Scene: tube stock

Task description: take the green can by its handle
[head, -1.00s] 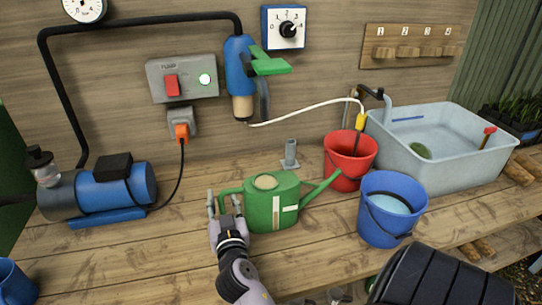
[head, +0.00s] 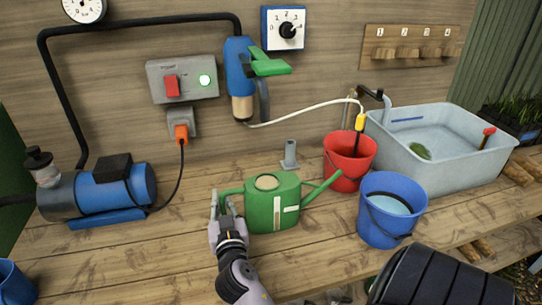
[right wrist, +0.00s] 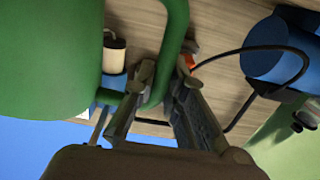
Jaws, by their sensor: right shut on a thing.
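The green watering can (head: 262,205) stands upright on the wooden bench, its spout to the right and its handle to the left. It also fills the left of the right wrist view (right wrist: 45,60). My right gripper (head: 223,203) is at the can's left side, its fingers on the handle. In the right wrist view the fingers (right wrist: 165,100) sit on either side of the green handle (right wrist: 172,60), shut on it. The can appears to rest on the bench. My left gripper is not in view.
A red bucket (head: 348,166) and a blue bucket (head: 372,229) stand right of the can, near the spout. A grey post (head: 289,157) stands behind it. A blue pump (head: 121,190) is at the left. The bench (head: 130,262) is clear in front.

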